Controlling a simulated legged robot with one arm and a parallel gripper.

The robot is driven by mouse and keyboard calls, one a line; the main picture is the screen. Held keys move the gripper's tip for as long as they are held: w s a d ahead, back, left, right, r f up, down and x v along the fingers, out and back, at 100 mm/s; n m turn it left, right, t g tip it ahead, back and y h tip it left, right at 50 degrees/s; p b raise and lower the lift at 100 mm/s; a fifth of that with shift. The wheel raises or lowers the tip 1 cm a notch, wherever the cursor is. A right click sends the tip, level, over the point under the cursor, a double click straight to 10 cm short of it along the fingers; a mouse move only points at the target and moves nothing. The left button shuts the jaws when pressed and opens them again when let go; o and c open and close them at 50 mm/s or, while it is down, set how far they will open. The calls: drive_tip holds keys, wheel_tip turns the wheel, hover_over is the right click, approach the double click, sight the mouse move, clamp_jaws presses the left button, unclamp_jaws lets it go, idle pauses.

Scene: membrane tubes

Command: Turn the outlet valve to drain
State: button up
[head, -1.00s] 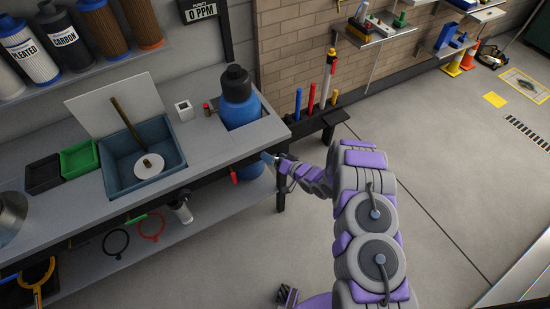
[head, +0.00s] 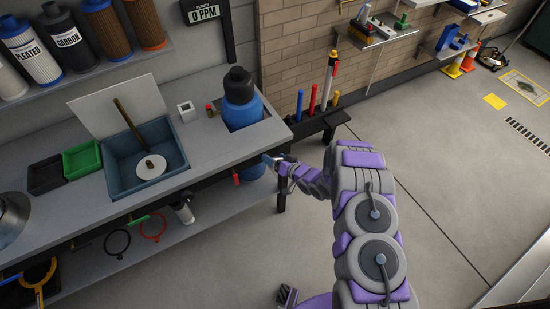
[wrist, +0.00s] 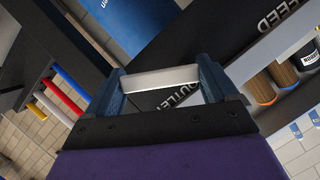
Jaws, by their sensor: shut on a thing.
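My gripper (wrist: 161,80) is shut on a pale silver bar, with one blue finger at each end of it. The bar looks like the handle of the outlet valve (wrist: 160,79). In the head view my gripper (head: 268,159) is at the bench's front edge, beside the lower part of the blue tank (head: 243,112). The valve cannot be made out there, and its angle relative to any drain mark is not readable.
A red handle (head: 236,178) hangs under the bench edge left of my gripper. A FEED label (wrist: 277,22) shows in the wrist view. A bench leg (head: 282,197) stands close to my arm. A low rack with coloured tubes (head: 314,98) is behind.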

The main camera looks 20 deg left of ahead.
drive_tip(key=shift+d+r+n+t+h+p, duration=0.15)
drive_tip(key=shift+r+n+t+h+p, duration=0.45)
drive_tip(key=shift+n+p, duration=0.5)
drive_tip(key=shift+r+n+t+h+p, duration=0.2)
drive_tip(key=shift+n+t+h+p, duration=0.35)
drive_tip(key=shift+n+p, duration=0.55)
drive_tip(key=o, duration=0.8)
drive_tip(key=shift+r, duration=0.1)
drive_tip(key=shift+d, duration=0.1)
drive_tip(key=p+v, duration=0.2)
drive_tip(key=v, duration=1.5)
drive_tip(key=shift+s+d, duration=0.1)
